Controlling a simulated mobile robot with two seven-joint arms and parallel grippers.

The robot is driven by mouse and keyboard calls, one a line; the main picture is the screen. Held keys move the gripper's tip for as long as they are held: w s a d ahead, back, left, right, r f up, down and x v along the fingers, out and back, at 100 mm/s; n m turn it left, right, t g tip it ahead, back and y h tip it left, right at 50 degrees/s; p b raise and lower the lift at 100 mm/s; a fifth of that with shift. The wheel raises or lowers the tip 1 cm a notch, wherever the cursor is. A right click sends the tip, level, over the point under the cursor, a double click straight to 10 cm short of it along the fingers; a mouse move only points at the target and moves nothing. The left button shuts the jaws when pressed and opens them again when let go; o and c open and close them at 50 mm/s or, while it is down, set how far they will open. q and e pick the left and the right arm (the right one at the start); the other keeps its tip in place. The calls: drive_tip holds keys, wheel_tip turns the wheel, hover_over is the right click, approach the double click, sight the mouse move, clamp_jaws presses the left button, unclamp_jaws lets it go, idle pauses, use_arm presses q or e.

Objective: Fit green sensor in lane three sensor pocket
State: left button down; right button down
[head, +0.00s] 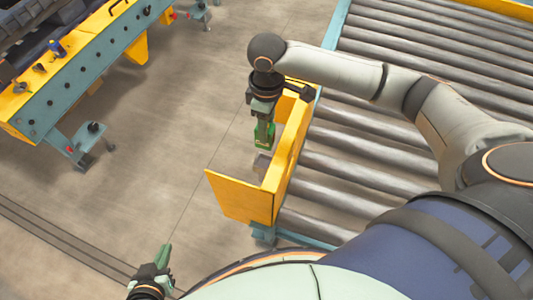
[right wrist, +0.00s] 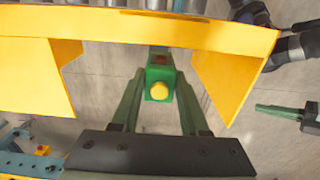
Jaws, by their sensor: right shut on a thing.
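The green sensor (right wrist: 160,78) is a small block with a round yellow face, between the fingertips of my right gripper (right wrist: 160,95). In the head view my right gripper (head: 264,138) points down beside the inner side of the yellow guard (head: 285,150) at the roller conveyor's edge. A small grey piece (head: 262,163) shows just below it; I cannot tell whether they touch. I cannot make out a lane three sensor pocket. My left gripper (head: 160,258) is at the bottom left, away from the guard; whether its fingers are apart is unclear.
The roller conveyor (head: 340,130) lies right of the guard, under my right arm. A yellow and teal frame (head: 75,75) with dark knobs stands at the upper left. Open floor (head: 170,150) lies between. In the right wrist view the guard (right wrist: 130,25) spans the top, with side plates flanking the fingers.

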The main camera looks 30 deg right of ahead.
wheel_tip(320, 180, down, 6)
drive_tip(key=shift+f+b, duration=0.15)
drive_tip(key=shift+b, duration=0.45)
wheel_tip(320, 180, down, 5)
drive_tip(key=shift+f+b, duration=0.1)
drive_tip(key=shift+b, duration=0.7)
drive_tip(key=c, duration=0.9)
unclamp_jaws()
drive_tip(key=shift+f, duration=0.1)
drive_tip(key=o, duration=0.5)
